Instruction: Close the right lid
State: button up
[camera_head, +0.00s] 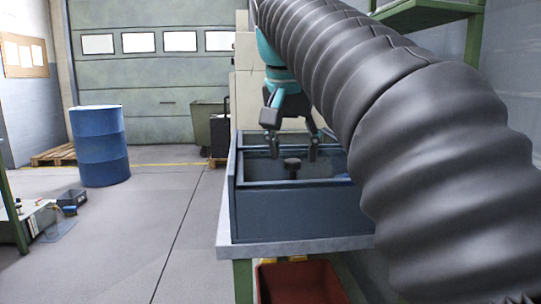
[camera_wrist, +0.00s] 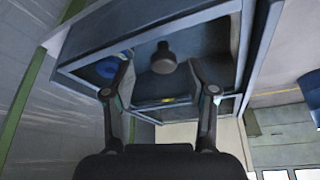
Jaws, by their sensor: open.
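A blue-grey open-topped box (camera_head: 300,212) stands on a workbench in the head view. Its near wall faces me, and much of its right side is hidden behind my arm. In the wrist view, the box rim (camera_wrist: 150,35) frames a dark interior. I cannot make out the right lid for certain in either view. My gripper (camera_head: 292,152) is above the box with its fingers apart and pointing down. In the wrist view, my gripper (camera_wrist: 160,80) has nothing between its fingertips.
The workbench edge (camera_head: 290,247) runs under the box, with a red bin (camera_head: 300,284) below it. A round blue thing (camera_wrist: 104,69) lies inside the box. A green shelf (camera_head: 425,13) hangs at the upper right. A blue barrel (camera_head: 100,146) stands left; the floor between is clear.

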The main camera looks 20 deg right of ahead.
jog(key=v, duration=0.5)
jog(key=shift+s+a+r, duration=0.15)
jog(key=shift+a+r, duration=0.05)
jog(key=shift+f, duration=0.1)
jog(key=s+a+f+n+y, duration=0.1)
jog(key=s+f, duration=0.3)
jog(key=f, duration=0.7)
jog(key=s+a+f+n+t, duration=0.1)
jog(key=s+f+n, duration=0.3)
jog(key=f, duration=0.8)
jog(key=s+a+f+n+t+y+p, duration=0.1)
jog(key=s+a+f+n, duration=0.1)
jog(key=f, duration=1)
jog(key=shift+s+a+y, duration=0.3)
jog(key=shift+s+a, duration=0.3)
jog(key=shift+s, duration=0.5)
jog(key=shift+f, duration=0.1)
